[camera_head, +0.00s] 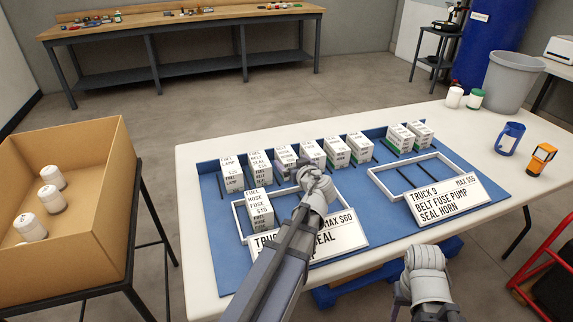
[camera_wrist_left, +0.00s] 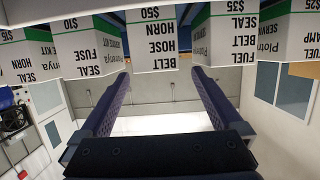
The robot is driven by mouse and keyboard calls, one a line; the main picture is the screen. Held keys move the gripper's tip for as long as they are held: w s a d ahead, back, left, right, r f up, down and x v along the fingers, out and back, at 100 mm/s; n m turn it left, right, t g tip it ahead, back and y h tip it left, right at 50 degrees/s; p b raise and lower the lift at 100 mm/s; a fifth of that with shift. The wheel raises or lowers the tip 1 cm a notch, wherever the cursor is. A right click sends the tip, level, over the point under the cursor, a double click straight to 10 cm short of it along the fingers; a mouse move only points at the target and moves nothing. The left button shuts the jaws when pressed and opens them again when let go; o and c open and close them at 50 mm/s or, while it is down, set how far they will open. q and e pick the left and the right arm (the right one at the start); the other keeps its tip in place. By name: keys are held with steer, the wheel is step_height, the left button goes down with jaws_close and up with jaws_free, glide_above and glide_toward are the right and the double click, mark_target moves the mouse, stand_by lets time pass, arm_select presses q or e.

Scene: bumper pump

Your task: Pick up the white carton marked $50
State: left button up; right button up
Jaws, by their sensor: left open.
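The white $50 carton with a green top edge (camera_wrist_left: 153,42), lettered BELT, HOSE and HORN, stands upright in the left wrist view, which shows it upside down. In the head view it is the third carton from the left in the back row (camera_head: 286,150), partly hidden by my left gripper (camera_head: 292,166). My left gripper is open. Its two fingers (camera_wrist_left: 160,80) point toward the carton, spread about its width, with nothing held between them. I cannot tell whether they touch it. My right gripper (camera_head: 424,268) is low at the table's front edge; its jaws are not clear.
A $35 carton (camera_wrist_left: 233,38) and a $10 carton (camera_wrist_left: 88,48) stand close on either side. Another carton (camera_head: 258,208) stands at the left frame. Signs (camera_head: 446,200) lie in front of the white frames on the blue mat (camera_head: 385,222). A cardboard box (camera_head: 95,215) is at left.

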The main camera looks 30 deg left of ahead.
mark_target(287, 156)
arm_select(q)
steer(key=shift+b+x, duration=1)
steer(key=shift+x, duration=2.55)
steer(key=shift+d, duration=0.2)
steer(key=shift+c, duration=0.5)
jaws_close()
